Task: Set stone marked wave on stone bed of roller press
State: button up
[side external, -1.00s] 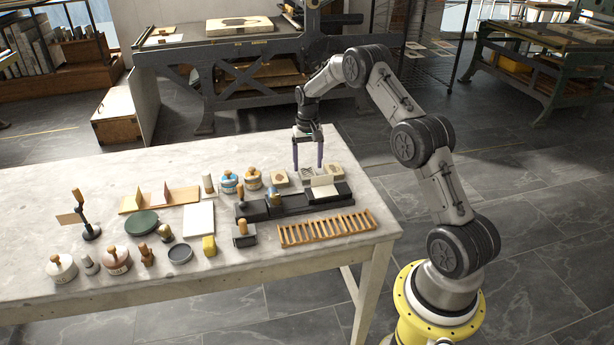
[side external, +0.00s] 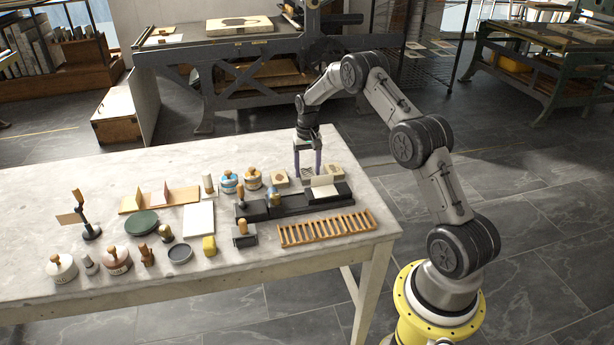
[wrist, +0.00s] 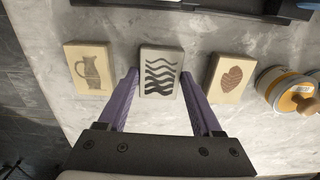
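The stone marked wave (wrist: 160,75) is a pale block with dark wavy lines, lying flat on the table. My gripper (wrist: 161,74) has purple fingers, spread apart with one on each side of this stone. In the wrist view the fingertips are close beside its edges; I cannot tell whether they touch. In the side view my gripper (side external: 308,176) is low over the stone, which shows partly between the fingers.
A stone with a jug (wrist: 89,68) lies left of the wave stone in the wrist view, and one with a brown leaf shape (wrist: 228,78) lies right. Jars (side external: 253,179) stand nearby. A slatted wooden rack (side external: 327,229) lies at the table's front edge.

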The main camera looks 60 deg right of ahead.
aim_at(307, 173)
jog(key=c, duration=0.7)
jog(key=shift+r, duration=2.55)
jog(key=shift+r, duration=0.3)
notch_tip(307, 173, up, 7)
jog(key=s+a+n, duration=0.3)
jog(key=a+n, duration=1)
jog(key=n, duration=0.5)
jog(key=shift+w+d+f, duration=0.15)
jog(key=shift+f, duration=2.8)
jog(key=shift+w+d+f, duration=0.1)
jog(key=shift+f, duration=2.8)
